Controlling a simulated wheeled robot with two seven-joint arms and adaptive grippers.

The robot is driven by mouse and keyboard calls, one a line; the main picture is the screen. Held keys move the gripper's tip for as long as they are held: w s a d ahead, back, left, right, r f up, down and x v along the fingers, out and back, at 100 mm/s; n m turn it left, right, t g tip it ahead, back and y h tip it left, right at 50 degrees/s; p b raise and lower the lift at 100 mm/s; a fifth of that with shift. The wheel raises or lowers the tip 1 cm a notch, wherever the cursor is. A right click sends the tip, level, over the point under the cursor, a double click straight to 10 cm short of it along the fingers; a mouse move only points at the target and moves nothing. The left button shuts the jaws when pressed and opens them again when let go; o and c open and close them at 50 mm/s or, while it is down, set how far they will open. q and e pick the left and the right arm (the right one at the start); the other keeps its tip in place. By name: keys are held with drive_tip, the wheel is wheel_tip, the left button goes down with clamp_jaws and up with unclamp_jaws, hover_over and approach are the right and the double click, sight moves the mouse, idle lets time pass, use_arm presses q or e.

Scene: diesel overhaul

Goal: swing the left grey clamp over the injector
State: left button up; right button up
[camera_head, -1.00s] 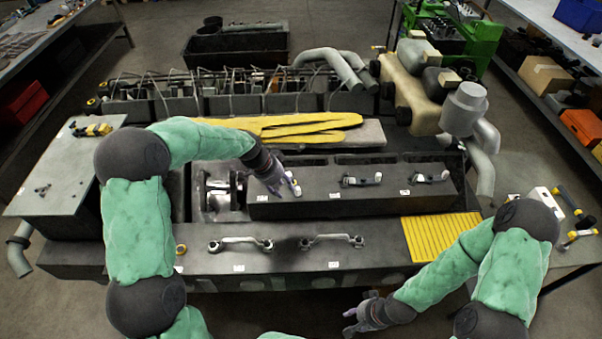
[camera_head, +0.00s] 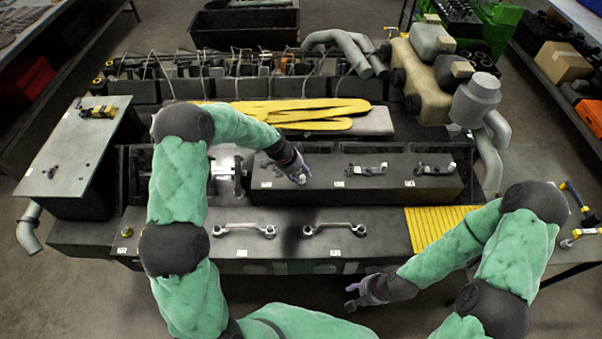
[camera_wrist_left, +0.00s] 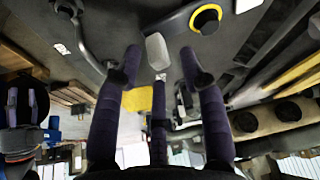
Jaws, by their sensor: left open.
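The left grey clamp is mostly hidden behind my left gripper (camera_head: 298,174) in the head view. In the left wrist view a grey bar (camera_wrist_left: 168,20) runs beside a black knob with a yellow ring (camera_wrist_left: 205,18). A pale block (camera_wrist_left: 157,50) shows between my spread fingers, with no clear grip on it. My left gripper is open, low over the left part of the dark engine block (camera_head: 330,198). I cannot single out the injector. My right gripper (camera_head: 356,296) hangs empty in front of the engine, its fingers apart.
Two similar clamps, a middle one (camera_head: 367,169) and a right one (camera_head: 435,169), sit on the same block. Two grey bar handles (camera_head: 244,230) (camera_head: 335,229) lie on the front ledge. A yellow ribbed pad (camera_head: 428,226) is at right.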

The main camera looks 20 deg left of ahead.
use_arm(q)
drive_tip(key=shift+w+d+f, duration=0.15)
drive_tip(key=shift+w+f, duration=0.05)
drive_tip(key=shift+f, duration=0.35)
drive_tip(key=shift+r, duration=0.1)
clamp_jaws()
